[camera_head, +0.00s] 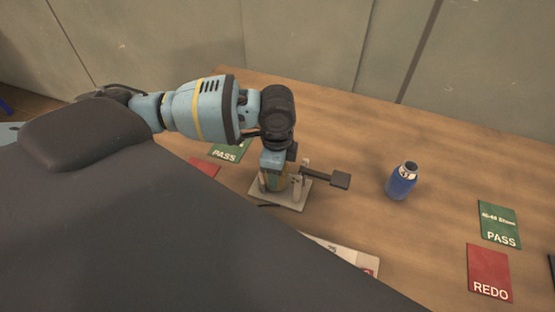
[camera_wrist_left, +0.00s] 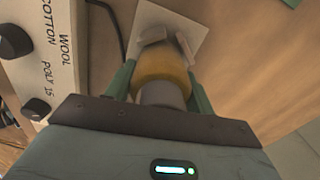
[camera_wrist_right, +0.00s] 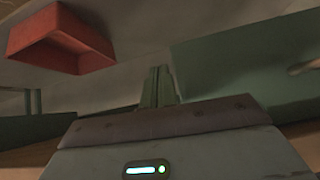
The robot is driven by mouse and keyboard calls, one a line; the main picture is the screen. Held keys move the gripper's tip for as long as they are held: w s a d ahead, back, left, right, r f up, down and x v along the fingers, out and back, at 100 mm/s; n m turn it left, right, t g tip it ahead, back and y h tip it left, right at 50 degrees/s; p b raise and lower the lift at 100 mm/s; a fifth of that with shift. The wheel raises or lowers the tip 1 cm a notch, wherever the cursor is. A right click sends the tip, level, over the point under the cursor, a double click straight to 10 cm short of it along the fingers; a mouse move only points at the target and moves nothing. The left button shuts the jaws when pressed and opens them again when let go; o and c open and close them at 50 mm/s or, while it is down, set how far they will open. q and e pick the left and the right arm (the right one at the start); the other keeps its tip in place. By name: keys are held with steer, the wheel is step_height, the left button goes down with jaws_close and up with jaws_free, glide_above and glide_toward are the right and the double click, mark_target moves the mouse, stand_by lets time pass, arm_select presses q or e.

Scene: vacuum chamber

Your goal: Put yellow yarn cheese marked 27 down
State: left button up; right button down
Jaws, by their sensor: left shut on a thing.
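The yellow yarn cheese (camera_wrist_left: 165,66) is between the fingers of my left gripper (camera_wrist_left: 160,82), with its grey core towards the palm. My left gripper (camera_head: 275,176) points down over the table and is shut on the cheese. The cheese is mostly hidden by the gripper in the head view. A pale plate with upright posts (camera_head: 292,197) is right below; I cannot tell whether the cheese touches it. The number 27 does not show. My right gripper (camera_wrist_right: 158,85) has its fingers together, with nothing visible between them; it is out of the head view.
A dark-ended arm (camera_head: 340,180) sticks out right of the plate. A blue bottle (camera_head: 402,182) stands further right. Green PASS (camera_head: 500,225) and red REDO (camera_head: 489,272) mats lie at the right. A labelled box with knobs (camera_wrist_left: 45,55) is beside the gripper. A red tray (camera_wrist_right: 68,38) is near my right gripper.

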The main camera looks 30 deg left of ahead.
arm_select(q)
steer(key=o, duration=0.6)
steer(key=shift+f, duration=0.1)
steer(key=shift+c, duration=0.2)
steer(key=o, duration=0.5)
arm_select(e)
steer(key=shift+d, duration=0.15)
arm_select(q)
steer(key=shift+r+p, duration=0.6)
steer(key=shift+r, duration=5.6)
arm_select(e)
steer(key=shift+w+r, duration=0.7)
steer(key=shift+r, duration=0.05)
